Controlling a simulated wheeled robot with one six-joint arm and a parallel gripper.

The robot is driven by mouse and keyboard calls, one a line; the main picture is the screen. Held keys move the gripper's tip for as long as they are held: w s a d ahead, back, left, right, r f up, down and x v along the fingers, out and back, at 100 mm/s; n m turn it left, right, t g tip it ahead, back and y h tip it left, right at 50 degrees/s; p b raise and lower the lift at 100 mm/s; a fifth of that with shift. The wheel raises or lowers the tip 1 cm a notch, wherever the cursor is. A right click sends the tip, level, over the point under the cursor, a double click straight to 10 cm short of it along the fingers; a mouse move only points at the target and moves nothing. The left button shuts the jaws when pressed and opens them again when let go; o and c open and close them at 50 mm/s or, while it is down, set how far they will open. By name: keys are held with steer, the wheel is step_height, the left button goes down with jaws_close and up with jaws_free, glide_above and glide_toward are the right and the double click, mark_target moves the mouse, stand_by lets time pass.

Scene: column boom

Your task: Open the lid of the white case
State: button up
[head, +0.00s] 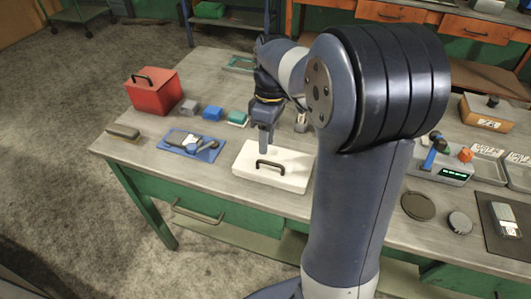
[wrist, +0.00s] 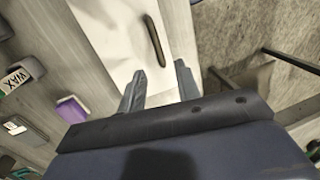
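The white case (head: 275,178) lies on the workbench near its front edge, with its lid closed. A dark bar handle (head: 270,164) is on top of the case. My gripper (head: 265,146) points down over the back part of the case, behind the handle; I cannot tell whether it touches. In the wrist view the two fingers (wrist: 160,83) are apart with nothing between them. There the white case (wrist: 112,35) and its dark handle (wrist: 154,41) are beyond the fingertips. The lid's seam and any latch cannot be made out.
A red box (head: 153,92) stands at the bench's left end. A blue mat (head: 207,153) with tools lies left of the case. Several small blocks (head: 212,114) sit behind. A device with a green display (head: 454,174) and dark discs (head: 418,206) are to the right.

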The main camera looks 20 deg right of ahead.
mark_target(274, 160)
steer(key=shift+s+a+f, duration=0.15)
steer(key=shift+s+f, duration=0.05)
steer(key=shift+f, duration=0.95)
steer(key=shift+s+a+f, duration=0.15)
steer(key=shift+f, duration=1)
jaws_close()
